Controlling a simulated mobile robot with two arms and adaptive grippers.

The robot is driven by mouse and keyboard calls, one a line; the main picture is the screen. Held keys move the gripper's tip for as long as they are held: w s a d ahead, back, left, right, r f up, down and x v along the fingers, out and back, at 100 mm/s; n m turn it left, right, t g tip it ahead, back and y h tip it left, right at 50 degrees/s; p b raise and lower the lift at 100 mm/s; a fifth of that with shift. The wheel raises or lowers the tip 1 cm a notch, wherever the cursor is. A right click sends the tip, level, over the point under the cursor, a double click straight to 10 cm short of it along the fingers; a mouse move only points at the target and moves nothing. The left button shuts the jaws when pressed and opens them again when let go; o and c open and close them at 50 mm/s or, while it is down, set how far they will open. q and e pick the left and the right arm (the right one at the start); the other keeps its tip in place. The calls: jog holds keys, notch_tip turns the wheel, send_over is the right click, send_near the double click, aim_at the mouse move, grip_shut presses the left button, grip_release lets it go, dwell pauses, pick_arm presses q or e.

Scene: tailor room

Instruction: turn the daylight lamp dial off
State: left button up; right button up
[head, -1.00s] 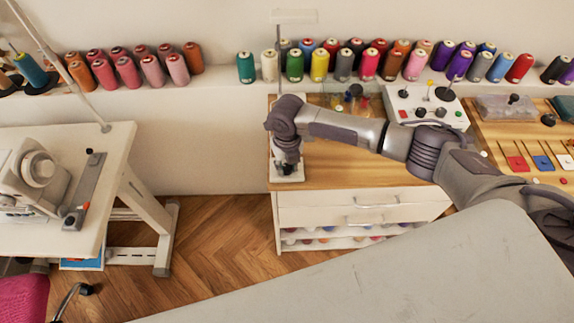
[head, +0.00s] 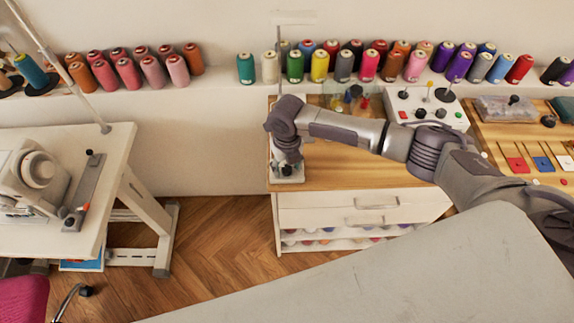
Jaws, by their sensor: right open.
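The daylight lamp's white base (head: 287,177) stands at the front left corner of the wooden-topped cabinet, and its thin pole (head: 279,50) rises behind my wrist. My right arm reaches in from the right across the cabinet top. My right gripper (head: 287,168) points down over the lamp base and is open. The dial is hidden under the gripper, so I cannot tell its position or whether the fingers touch it. My left gripper is not in view.
Thread spools (head: 320,66) line the shelf behind. A white control box (head: 428,108) stands at the back right of the cabinet top (head: 345,172). A sewing machine table (head: 105,150) stands at the left. A large grey surface (head: 400,270) fills the lower right foreground.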

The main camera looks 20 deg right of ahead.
aim_at(287, 169)
notch_tip(287, 169, up, 12)
dwell(0.4)
dwell(0.4)
